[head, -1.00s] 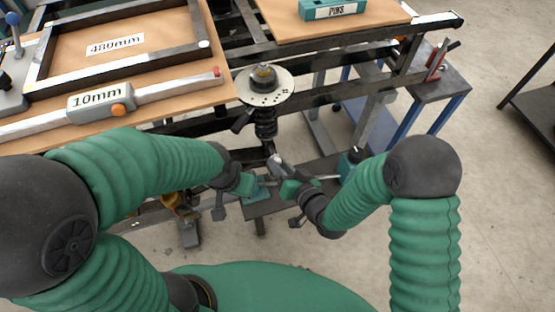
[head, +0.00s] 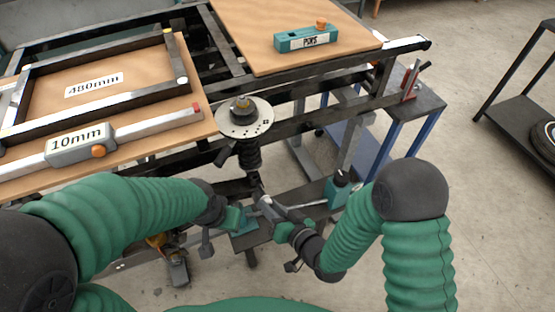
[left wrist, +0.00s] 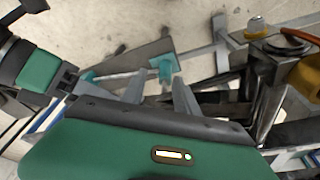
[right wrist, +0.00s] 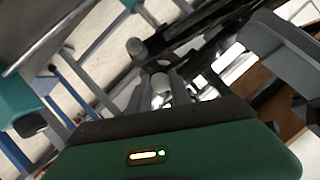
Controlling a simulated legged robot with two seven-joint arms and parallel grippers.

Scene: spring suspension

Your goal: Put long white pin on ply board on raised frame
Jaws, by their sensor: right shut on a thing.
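The ply board on the raised frame (head: 245,45) is at the top centre-right of the head view. My right gripper (head: 266,203) is low in front of the spring suspension unit, well below the board. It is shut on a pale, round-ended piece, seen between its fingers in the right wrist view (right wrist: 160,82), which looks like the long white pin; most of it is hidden. My left gripper (head: 236,218) is just left of the right one. Its fingers stand apart and empty in the left wrist view (left wrist: 155,95).
A teal box marked PINS (head: 307,40) sits on the board. The spring unit with its round plate (head: 262,128) stands between grippers and board. A second ply board (head: 110,110) at left bears a 480mm frame and a 10mm gauge (head: 80,147). A teal jack (head: 340,190) stands right.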

